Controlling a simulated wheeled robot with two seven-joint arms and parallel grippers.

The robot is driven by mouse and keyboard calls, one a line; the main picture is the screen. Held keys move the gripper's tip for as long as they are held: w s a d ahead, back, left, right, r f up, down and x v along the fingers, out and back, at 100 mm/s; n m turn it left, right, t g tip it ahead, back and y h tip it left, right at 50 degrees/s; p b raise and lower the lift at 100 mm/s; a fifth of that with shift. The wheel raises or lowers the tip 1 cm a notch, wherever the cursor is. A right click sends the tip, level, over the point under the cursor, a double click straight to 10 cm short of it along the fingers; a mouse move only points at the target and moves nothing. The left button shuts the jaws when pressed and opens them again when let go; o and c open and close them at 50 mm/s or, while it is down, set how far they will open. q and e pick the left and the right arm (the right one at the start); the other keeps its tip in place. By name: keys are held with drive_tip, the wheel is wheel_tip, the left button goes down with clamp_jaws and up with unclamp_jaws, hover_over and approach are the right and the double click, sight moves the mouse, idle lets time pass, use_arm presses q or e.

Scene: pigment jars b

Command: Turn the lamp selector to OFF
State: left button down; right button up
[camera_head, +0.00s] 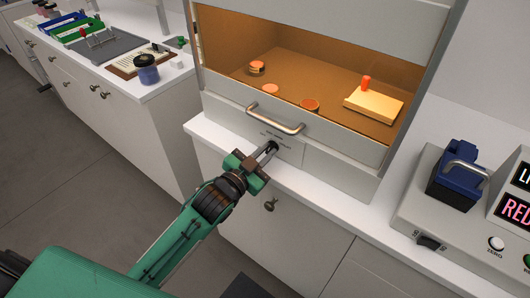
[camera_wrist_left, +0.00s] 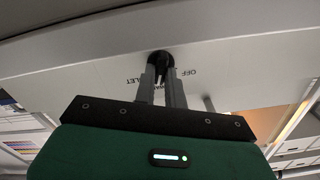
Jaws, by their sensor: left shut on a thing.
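The lamp selector is a small black knob (camera_wrist_left: 160,59) on the pale front panel of the lit cabinet (camera_head: 229,110). In the left wrist view, the label OFF (camera_wrist_left: 187,72) reads upside down to the right of the knob, and a label ending in LET (camera_wrist_left: 133,80) is to its left. A third label between them is partly hidden by the fingers. My left gripper (camera_head: 268,151) is shut on the knob, with one finger on each side; it also shows in the left wrist view (camera_wrist_left: 161,78). Which label the knob points to I cannot tell. My right gripper is out of view.
A metal handle (camera_head: 275,120) sticks out just above the selector. Inside the cabinet are small orange-lit jars (camera_head: 309,105) and a block (camera_head: 374,104). A grey console (camera_head: 450,231) stands at the right, and a side counter (camera_head: 140,92) at the left.

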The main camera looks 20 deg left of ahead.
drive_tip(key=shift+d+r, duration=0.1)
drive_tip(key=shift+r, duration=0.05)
use_arm(q)
drive_tip(key=shift+r+n+p, duration=0.15)
drive_tip(key=shift+n+p, duration=0.35)
drive_tip(key=n+p, duration=0.4)
drive_tip(key=shift+a+r+n, duration=0.1)
drive_tip(key=shift+n, duration=0.3)
drive_tip(key=n+p, duration=0.3)
drive_tip(key=n, duration=0.2)
drive_tip(key=shift+w+a+p, duration=0.1)
drive_tip(key=shift+a+p, duration=0.05)
drive_tip(key=shift+p, duration=0.25)
drive_tip(key=shift+f+n+p, duration=0.15)
drive_tip(key=shift+n+p, duration=0.25)
drive_tip(key=shift+n, duration=0.85)
drive_tip(key=shift+f+n+p, duration=0.15)
drive_tip(key=shift+n+p, duration=0.25)
drive_tip(key=shift+n, duration=0.85)
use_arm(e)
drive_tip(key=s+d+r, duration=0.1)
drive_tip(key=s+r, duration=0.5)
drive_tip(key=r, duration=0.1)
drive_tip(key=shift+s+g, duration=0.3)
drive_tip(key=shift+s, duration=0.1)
use_arm(q)
drive_tip(key=c, duration=1.5)
unclamp_jaws()
drive_tip(key=shift+o, duration=0.2)
